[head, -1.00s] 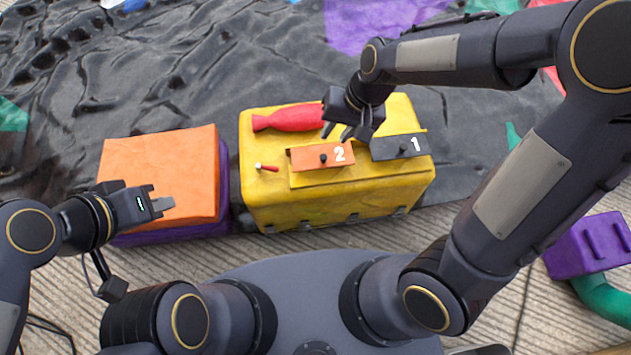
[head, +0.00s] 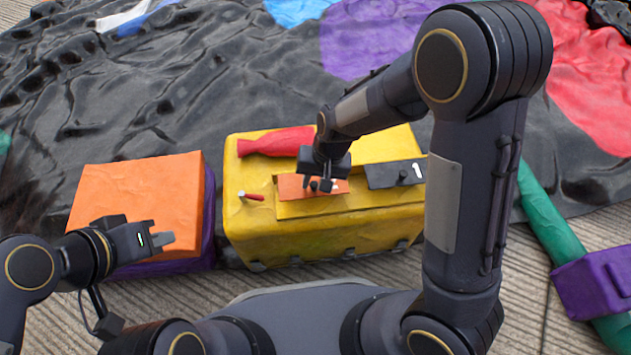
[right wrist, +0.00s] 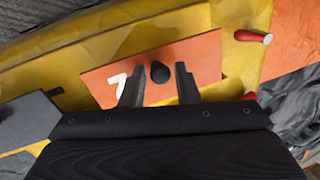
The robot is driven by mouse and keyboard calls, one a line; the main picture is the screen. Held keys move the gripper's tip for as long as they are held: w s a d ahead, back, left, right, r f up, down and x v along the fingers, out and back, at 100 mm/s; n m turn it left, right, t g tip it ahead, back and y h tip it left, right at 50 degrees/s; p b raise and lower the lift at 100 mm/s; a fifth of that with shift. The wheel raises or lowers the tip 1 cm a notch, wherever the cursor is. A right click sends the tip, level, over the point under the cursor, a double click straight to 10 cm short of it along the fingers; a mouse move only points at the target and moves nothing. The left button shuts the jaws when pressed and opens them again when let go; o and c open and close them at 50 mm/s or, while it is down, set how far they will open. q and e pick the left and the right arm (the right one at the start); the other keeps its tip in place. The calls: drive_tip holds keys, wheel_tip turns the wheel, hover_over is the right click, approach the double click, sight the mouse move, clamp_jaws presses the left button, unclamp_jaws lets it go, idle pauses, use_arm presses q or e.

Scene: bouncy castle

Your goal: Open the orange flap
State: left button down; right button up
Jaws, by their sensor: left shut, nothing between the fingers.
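The orange flap (head: 290,187) lies on top of the yellow box (head: 250,225), with a black knob and a white number on it. In the right wrist view the flap (right wrist: 207,62) shows the black knob (right wrist: 160,72) between the two fingers of my right gripper (right wrist: 160,80). That gripper is open, with gaps beside the knob. In the head view my right gripper (head: 321,184) is right over the flap and hides part of its number. My left gripper (head: 168,238) is shut and empty, over the front edge of the orange-topped block (head: 135,200).
A black flap (head: 385,175) marked 1 sits right of the orange one. A red bottle-shaped object (head: 275,141) and a small red-handled piece (head: 252,196) lie on the box. A purple block (head: 600,285) and green tube (head: 550,220) are at the right.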

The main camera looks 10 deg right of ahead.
clamp_jaws()
drive_tip(key=shift+r+p, duration=0.3)
drive_tip(key=shift+p, duration=0.25)
drive_tip(key=w+r+g+p, duration=0.1)
drive_tip(key=g+p, duration=0.1)
drive_tip(key=p, duration=0.1)
drive_tip(key=g+p, duration=0.2)
drive_tip(key=p, duration=0.2)
drive_tip(key=shift+w+r, duration=0.4)
drive_tip(key=shift+w+m+g+p, duration=0.35)
drive_tip(key=shift+g+p, duration=0.25)
drive_tip(key=shift+g, duration=0.1)
drive_tip(key=shift+w+r+g+p, duration=0.15)
drive_tip(key=shift+w+g+p, duration=0.3)
drive_tip(key=shift+g, duration=0.25)
